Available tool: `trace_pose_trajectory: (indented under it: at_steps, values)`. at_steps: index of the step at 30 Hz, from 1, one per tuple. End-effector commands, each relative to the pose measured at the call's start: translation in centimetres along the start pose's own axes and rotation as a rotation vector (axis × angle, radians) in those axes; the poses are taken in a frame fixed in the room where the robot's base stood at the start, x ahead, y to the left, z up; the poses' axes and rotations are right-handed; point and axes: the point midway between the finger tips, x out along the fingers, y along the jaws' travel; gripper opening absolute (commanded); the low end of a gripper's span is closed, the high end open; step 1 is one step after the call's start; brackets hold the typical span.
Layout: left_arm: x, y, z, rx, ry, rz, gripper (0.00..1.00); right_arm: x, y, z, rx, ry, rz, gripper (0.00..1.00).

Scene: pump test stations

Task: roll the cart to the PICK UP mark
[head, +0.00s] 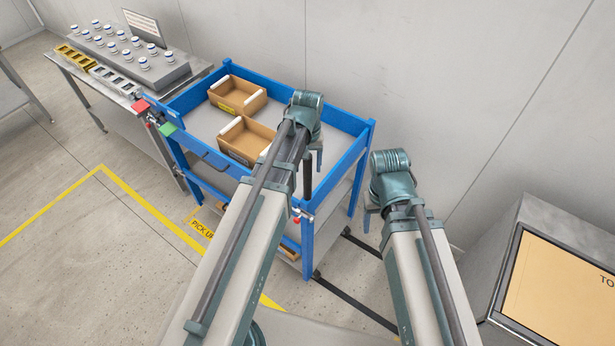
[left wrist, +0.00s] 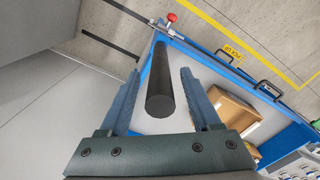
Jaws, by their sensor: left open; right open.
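The blue cart (head: 345,165) stands along the wall, with a grey top tray and lower shelves. The yellow PICK UP mark (head: 202,228) lies on the floor by the cart's near side; it also shows in the left wrist view (left wrist: 232,53). My left gripper (head: 314,165) is open over the cart's right end. In the left wrist view, a dark upright post (left wrist: 165,90) appears between its open fingers; I cannot tell if they touch it. A red knob (head: 297,220) sits on the cart's near right corner. My right gripper (head: 368,218) is open and empty, right of the cart.
Two cardboard boxes (head: 238,97) sit in the top tray. A steel table (head: 120,100) with jars stands left of the cart. Red (head: 140,106) and green (head: 168,129) tags are where they meet. A cabinet (head: 510,240) stands right.

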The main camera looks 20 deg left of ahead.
Motion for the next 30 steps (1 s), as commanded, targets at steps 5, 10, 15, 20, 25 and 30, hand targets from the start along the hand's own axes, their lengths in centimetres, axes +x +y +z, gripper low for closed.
trace_pose_trajectory:
  at_steps: [5,10,15,20,25,30]
  values:
    - [2.1,0.0,0.0,0.0,0.0,0.0,0.64,2.1,-0.2,-0.1,-0.004,0.0,0.001,0.64]
    - [2.2,0.0,0.0,0.0,0.0,0.0,0.64,2.2,-0.2,-0.1,-0.005,0.0,0.001,0.64]
    - [2.1,0.0,0.0,0.0,0.0,0.0,0.64,2.1,-0.2,-0.1,-0.006,0.0,0.001,0.64]
    - [2.1,0.0,0.0,0.0,0.0,0.0,0.35,2.1,-0.2,-0.1,-0.006,0.0,0.001,0.64]
    - [2.1,0.0,0.0,0.0,0.0,0.0,0.05,2.1,-0.2,-0.1,-0.006,0.0,0.001,0.64]
    - [2.2,0.0,0.0,0.0,0.0,0.0,0.0,2.1,-0.2,-0.1,-0.005,0.0,0.001,0.64]
